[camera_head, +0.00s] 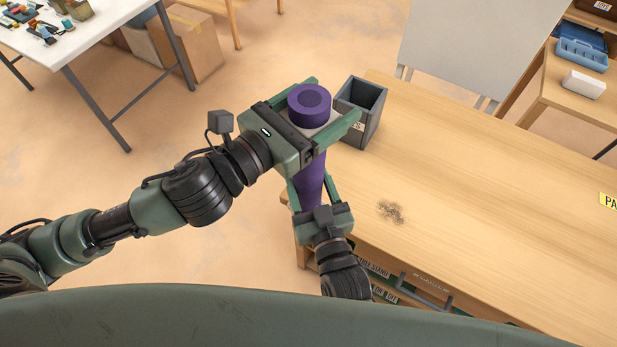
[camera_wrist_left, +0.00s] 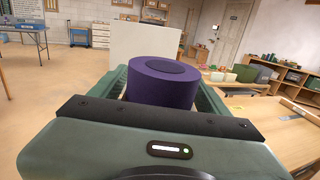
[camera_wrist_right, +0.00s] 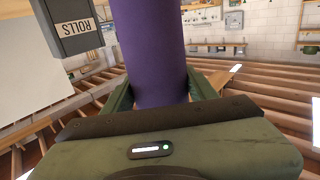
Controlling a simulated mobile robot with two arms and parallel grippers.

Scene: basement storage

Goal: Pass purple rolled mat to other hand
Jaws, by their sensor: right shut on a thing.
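The purple rolled mat (camera_head: 309,105) stands roughly upright between my two grippers, at the near left corner of the wooden workbench. My right gripper (camera_head: 310,186) is shut on its lower part; in the right wrist view the mat (camera_wrist_right: 150,50) rises between the fingers. My left gripper (camera_head: 336,99) is higher up, its fingers open on either side of the mat near the top. In the left wrist view the mat's top end (camera_wrist_left: 164,80) sticks up between those fingers. The left gripper hides part of the mat's middle in the head view.
A grey open-topped bin (camera_head: 372,97) stands on the workbench (camera_head: 460,190) just beyond the left fingertips; its label reads ROLLS in the right wrist view (camera_wrist_right: 76,32). The workbench's middle is clear. A white table (camera_head: 80,40) with small items stands at upper left.

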